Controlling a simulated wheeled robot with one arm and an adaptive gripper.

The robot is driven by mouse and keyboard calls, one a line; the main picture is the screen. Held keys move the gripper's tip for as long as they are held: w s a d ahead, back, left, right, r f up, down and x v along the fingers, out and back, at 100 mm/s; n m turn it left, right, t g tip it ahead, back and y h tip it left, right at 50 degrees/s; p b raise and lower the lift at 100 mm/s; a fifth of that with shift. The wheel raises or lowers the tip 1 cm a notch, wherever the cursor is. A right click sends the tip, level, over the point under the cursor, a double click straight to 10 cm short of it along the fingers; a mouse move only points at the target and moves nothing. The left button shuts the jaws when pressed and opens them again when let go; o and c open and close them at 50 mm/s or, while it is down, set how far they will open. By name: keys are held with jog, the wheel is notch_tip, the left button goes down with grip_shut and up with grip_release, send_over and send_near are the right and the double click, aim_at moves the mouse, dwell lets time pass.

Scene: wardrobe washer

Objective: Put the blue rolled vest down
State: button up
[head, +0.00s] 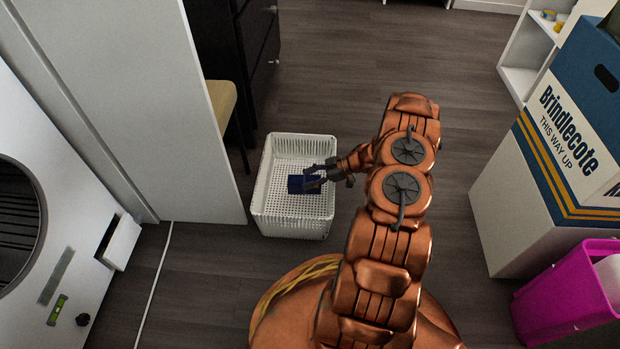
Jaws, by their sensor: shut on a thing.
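The blue rolled vest (295,184) is a small dark blue bundle in the head view. My gripper (314,180) is shut on its right side. The vest and gripper are over the inside of a white perforated laundry basket (290,226) that stands on the floor. I cannot tell whether the vest touches the basket's bottom or hangs above it. The part of the vest between the fingers is hidden.
A white washer (75,215) with an open drawer (121,243) stands at the left, beside a pale panel (165,100). At the right are a Brindlecote box (570,130) and a magenta bin (565,290). The dark wooden floor behind the basket is clear.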

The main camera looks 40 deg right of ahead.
jog(key=shift+f+p, duration=0.3)
jog(key=shift+f, duration=0.25)
jog(key=o, duration=1.3)
jog(key=shift+c, duration=0.2)
